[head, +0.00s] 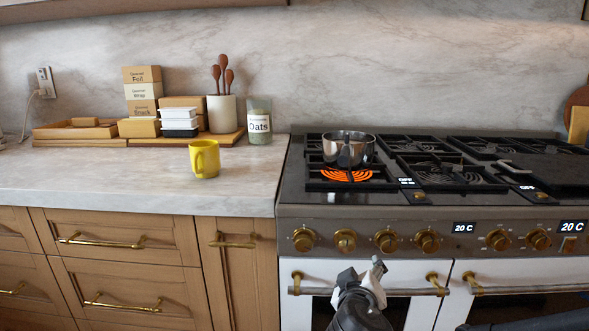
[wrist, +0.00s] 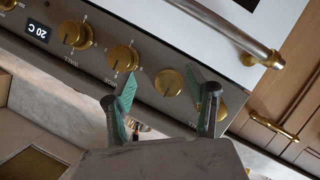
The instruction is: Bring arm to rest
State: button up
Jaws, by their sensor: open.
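My gripper (head: 366,273) is low in front of the stove (head: 291,205), by the left oven door and below the row of brass knobs. In the wrist view my gripper (wrist: 162,98) shows two dark fingers with green pads, spread apart with nothing between them. Past the fingers in that view are the control panel and a brass knob (wrist: 168,83). I cannot tell whether a finger touches the panel.
A metal pot (head: 349,150) stands on the left burners; an orange-glowing element (head: 347,176) shows below it. A yellow mug (head: 204,160) stands on the counter (head: 110,180), whose front is clear.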

jog(key=s+d+m+g+y, duration=0.2)
jog(key=s+d+g, duration=0.1)
jog(key=s, duration=0.5)
jog(key=s+d+m+g+y, duration=0.2)
jog(key=s+d+m+g, duration=0.1)
jog(key=s, duration=0.5)
notch_tip(320, 180, up, 18)
jog(key=p, duration=1.8)
